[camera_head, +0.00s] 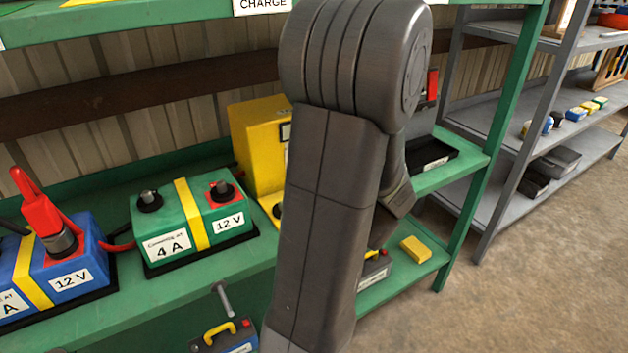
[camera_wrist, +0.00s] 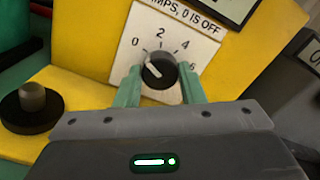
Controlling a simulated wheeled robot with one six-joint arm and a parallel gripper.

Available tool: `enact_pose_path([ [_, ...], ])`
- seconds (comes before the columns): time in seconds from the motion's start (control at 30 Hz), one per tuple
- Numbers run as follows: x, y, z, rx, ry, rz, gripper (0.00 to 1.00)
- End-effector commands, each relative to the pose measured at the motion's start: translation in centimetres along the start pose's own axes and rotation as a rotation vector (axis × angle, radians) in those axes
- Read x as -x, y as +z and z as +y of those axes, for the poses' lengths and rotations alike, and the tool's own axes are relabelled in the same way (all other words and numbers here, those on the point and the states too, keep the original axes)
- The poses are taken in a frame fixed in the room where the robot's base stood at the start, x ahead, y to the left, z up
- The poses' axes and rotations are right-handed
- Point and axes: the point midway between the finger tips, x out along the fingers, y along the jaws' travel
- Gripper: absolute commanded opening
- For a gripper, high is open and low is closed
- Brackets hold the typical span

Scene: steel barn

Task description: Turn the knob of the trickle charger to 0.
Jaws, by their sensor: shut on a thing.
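The yellow trickle charger (camera_head: 257,140) stands on the green shelf, partly hidden by my arm. In the wrist view its yellow front (camera_wrist: 88,65) carries a white dial plate (camera_wrist: 128,55) marked 0, 2, 4 and 6, with "0 is off" above. The black knob (camera_wrist: 163,72) sits at the middle of the plate. Its white pointer line slants to the upper left, roughly toward the 0. My gripper (camera_wrist: 160,88) has its green fingers on either side of the knob and is shut on it. My arm hides the gripper and the knob in the head view.
A green battery (camera_head: 172,222) and a blue battery (camera_head: 62,262) with a red clamp (camera_head: 45,222) stand left of the charger. A dark terminal (camera_wrist: 32,105) is close left of my gripper. A black tray (camera_head: 428,154) lies to the right on the shelf.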

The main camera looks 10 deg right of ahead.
Motion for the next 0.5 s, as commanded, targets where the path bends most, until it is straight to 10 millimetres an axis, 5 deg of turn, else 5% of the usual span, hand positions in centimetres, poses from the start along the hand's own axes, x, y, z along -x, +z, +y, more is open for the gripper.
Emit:
enact_pose_path([
  [0.5, 0.03, -0.04, 0.08, 0.084, 0.002, 0.002, 0.13],
])
